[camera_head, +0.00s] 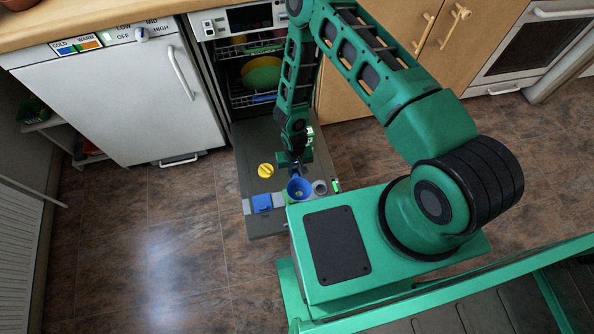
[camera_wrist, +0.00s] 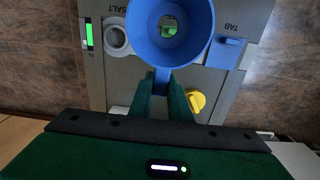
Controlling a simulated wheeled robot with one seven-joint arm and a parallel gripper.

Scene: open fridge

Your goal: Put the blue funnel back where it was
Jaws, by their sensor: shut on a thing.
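My gripper (camera_head: 297,170) is shut on the blue funnel (camera_head: 300,189) over the outer end of the lowered dishwasher door (camera_head: 273,226). In the wrist view the funnel (camera_wrist: 147,36) has its wide mouth facing the camera, and its small handle is between my gripper's fingers (camera_wrist: 163,80). The funnel lies between a round grey opening (camera_wrist: 116,40) marked SALT and a blue lid (camera_wrist: 226,53) marked TAB. I cannot tell whether the funnel touches the door. A yellow knob-like cap (camera_head: 265,170) is on the door, and also shows in the wrist view (camera_wrist: 196,101).
The dishwasher racks (camera_head: 262,75) hold dishes behind the door. A green light strip (camera_head: 336,186) is at the door's right edge. The tiled floor (camera_head: 150,240) at left is clear.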

